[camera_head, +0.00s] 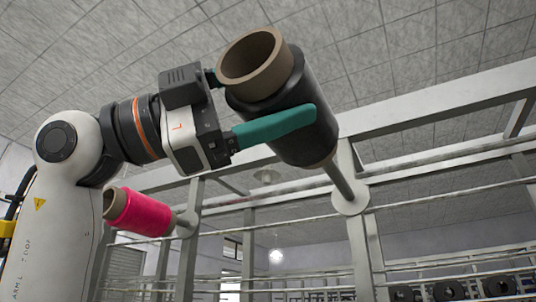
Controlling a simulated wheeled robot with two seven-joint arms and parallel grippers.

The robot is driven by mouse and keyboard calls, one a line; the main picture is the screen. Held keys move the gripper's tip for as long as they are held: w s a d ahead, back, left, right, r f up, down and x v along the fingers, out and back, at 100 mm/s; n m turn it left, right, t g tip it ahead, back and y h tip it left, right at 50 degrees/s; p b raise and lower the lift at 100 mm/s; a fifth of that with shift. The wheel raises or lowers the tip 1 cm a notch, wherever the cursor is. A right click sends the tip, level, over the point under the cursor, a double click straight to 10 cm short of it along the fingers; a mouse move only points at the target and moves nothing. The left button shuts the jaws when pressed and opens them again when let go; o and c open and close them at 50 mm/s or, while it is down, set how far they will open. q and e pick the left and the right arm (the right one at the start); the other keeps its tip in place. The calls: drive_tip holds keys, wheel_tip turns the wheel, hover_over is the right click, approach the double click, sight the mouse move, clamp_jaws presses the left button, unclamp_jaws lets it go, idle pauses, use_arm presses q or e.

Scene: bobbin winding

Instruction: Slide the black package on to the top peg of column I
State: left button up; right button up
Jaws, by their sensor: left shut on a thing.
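The black package (305,135) is a thick black winding on a brown tube, whose open end (262,60) tilts up toward me. My left gripper (268,105) is shut on its side, with a teal finger lying across the winding. A pale peg (341,180) rises from a round flange (350,198) on a grey column (366,250). The peg lines up with the package's far end and meets it in the picture. I cannot tell whether its tip is inside the tube or behind it. No column label shows. My right gripper is not in view.
A pink package (142,214) sits on a peg of another column (190,245), below my left arm. Grey beams and thin rails run across behind the package. Several dark packages (448,290) show low at the right.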

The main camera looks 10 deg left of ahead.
use_arm(q)
drive_tip(key=shift+w, duration=0.1)
drive_tip(key=shift+w+d+r+p, duration=0.1)
drive_tip(key=shift+w+d+p, duration=0.2)
drive_tip(key=shift+w, duration=0.5)
drive_tip(key=shift+w+d+f+p, duration=0.1)
drive_tip(key=shift+w+d+p, duration=0.2)
drive_tip(key=shift+w, duration=0.5)
drive_tip(key=shift+w+d+r+p, duration=0.1)
drive_tip(key=shift+w+d+p, duration=0.2)
drive_tip(key=shift+w, duration=0.9)
drive_tip(key=shift+w+d+p, duration=0.25)
drive_tip(key=shift+w+p, duration=0.2)
drive_tip(key=shift+w, duration=0.3)
drive_tip(key=shift+w+d+p, duration=0.3)
drive_tip(key=shift+w+p, duration=0.1)
drive_tip(key=shift+w, duration=0.4)
drive_tip(key=shift+w+d+p, duration=0.25)
drive_tip(key=shift+w+p, duration=0.2)
drive_tip(key=shift+w, duration=0.3)
drive_tip(key=shift+w+d, duration=0.2)
drive_tip(key=shift+w, duration=0.35)
